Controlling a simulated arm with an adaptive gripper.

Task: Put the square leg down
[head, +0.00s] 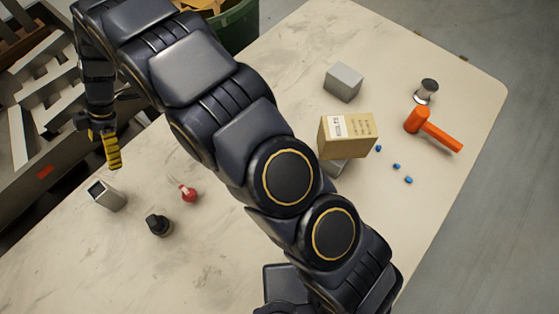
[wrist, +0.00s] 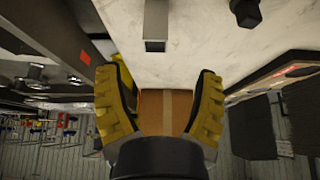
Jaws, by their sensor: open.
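The square leg (head: 105,197) is a short grey metal square tube with a dark open end. It rests on the table at the left in the head view; I cannot tell for sure whether it stands or lies. In the wrist view the leg (wrist: 156,22) shows at the top, beyond my fingertips. My gripper (head: 112,160) has yellow ribbed fingers and is above and just beyond the leg, near the table's left edge. In the wrist view its fingers are spread wide, apart from the leg, with nothing held between them.
A black knob-like piece (head: 158,225) and a red piece (head: 188,193) are right of the leg. A cardboard box (head: 348,135), grey block (head: 343,82), orange mallet (head: 432,128) and small blue pieces (head: 396,166) are farther right. A metal rack (head: 45,100) borders the table's left.

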